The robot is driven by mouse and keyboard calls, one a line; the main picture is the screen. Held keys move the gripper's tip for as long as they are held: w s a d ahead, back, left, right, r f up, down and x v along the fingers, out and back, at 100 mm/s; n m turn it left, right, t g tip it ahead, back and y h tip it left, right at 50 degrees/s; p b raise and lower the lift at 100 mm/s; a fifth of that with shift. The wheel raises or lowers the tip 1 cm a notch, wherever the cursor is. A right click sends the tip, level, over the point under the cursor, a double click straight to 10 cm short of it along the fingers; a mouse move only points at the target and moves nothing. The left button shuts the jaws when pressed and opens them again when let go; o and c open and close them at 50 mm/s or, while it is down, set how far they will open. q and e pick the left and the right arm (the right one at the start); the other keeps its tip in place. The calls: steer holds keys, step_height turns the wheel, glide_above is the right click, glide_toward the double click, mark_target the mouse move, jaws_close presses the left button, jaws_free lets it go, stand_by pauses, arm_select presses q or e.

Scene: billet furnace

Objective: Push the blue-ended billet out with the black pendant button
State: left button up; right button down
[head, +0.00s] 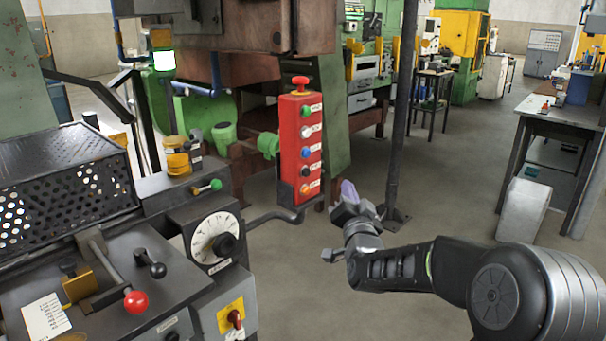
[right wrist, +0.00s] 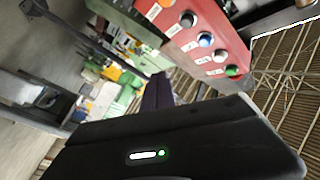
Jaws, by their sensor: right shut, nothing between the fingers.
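The red pendant (head: 288,135) hangs upright near the middle of the head view. Its buttons run downward green, white, blue, black (head: 305,171) and orange, under a red mushroom knob. My right gripper (head: 347,190) is shut and empty, to the right of the pendant's lower end and apart from it in the picture. In the right wrist view the pendant (right wrist: 222,22) is tilted at the top, with the black button (right wrist: 188,19) between the orange and blue ones. The shut fingers (right wrist: 158,92) show below it. No blue-ended billet can be made out. My left gripper is not in view.
A bent arm (head: 275,216) holds the pendant from below. A console with a white dial (head: 214,238) and a red-knobbed lever (head: 136,301) stands at the left. A dark post (head: 399,120) rises behind my right gripper. Open floor (head: 455,190) lies to the right.

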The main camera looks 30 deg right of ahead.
mark_target(306, 172)
steer(key=shift+w+a, duration=0.15)
steer(key=shift+w, duration=0.1)
steer(key=w+a+p, duration=0.1)
steer(key=w+a, duration=0.1)
steer(key=w, duration=0.6)
steer(key=shift+a+p, duration=0.2)
steer(key=shift+p, duration=0.2)
steer(key=shift+w, duration=0.1)
stand_by(1.6)
steer(key=shift+w+a+b, duration=0.15)
steer(key=shift+w+b, duration=0.2)
steer(key=shift+b, duration=0.05)
